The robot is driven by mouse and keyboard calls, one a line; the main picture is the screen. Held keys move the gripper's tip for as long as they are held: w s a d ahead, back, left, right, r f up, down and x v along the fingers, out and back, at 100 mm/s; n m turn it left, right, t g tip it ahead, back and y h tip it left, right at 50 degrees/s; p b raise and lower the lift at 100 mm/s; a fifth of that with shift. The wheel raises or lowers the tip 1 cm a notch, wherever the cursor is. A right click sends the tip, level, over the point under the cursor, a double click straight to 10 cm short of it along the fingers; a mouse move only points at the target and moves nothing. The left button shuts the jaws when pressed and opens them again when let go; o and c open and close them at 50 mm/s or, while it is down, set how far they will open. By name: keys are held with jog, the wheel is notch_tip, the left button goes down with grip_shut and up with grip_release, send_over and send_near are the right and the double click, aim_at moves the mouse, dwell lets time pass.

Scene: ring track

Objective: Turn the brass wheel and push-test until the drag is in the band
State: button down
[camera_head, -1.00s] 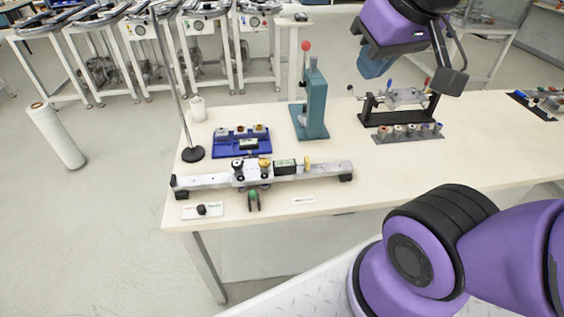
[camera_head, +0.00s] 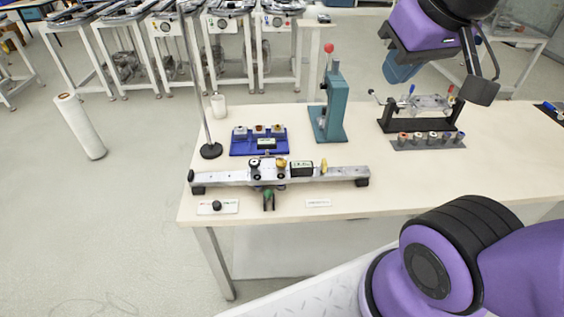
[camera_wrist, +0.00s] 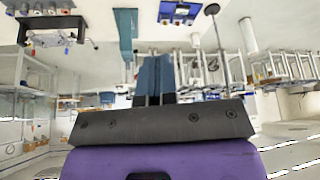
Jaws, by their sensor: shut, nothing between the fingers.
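A pale metal rail (camera_head: 219,177) lies along the front of the bench. A carriage on it carries a dark knob (camera_head: 255,163) and a brass wheel (camera_head: 281,163). A small display box (camera_head: 301,169) sits beside them; its figures are too small to read. Another brass-coloured part (camera_head: 323,166) stands further right on the rail, and a green-topped part (camera_head: 268,195) hangs at its front. My gripper (camera_head: 402,72) is high above the back right of the bench, well away from the rail. Its blue fingers are together and empty in the wrist view (camera_wrist: 153,60).
A blue tray with several parts (camera_head: 237,149), a teal press with a red knob (camera_head: 330,115) and a black-based fixture (camera_head: 420,125) stand behind the rail. A thin pole on a round base (camera_head: 211,150) rises at left. Open bench lies right of the rail.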

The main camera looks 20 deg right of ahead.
jog(key=c, duration=1.2)
grip_release()
jog(key=shift+w, duration=0.25)
jog(key=o, duration=0.5)
jog(key=w, duration=0.3)
jog(key=shift+a+f, duration=0.15)
jog(key=shift+f, duration=0.15)
jog(key=shift+o, duration=0.2)
jog(key=g, duration=0.5)
send_over(281, 162)
notch_tip(281, 162, down, 29)
notch_tip(281, 162, down, 11)
jog(key=shift+r, duration=0.15)
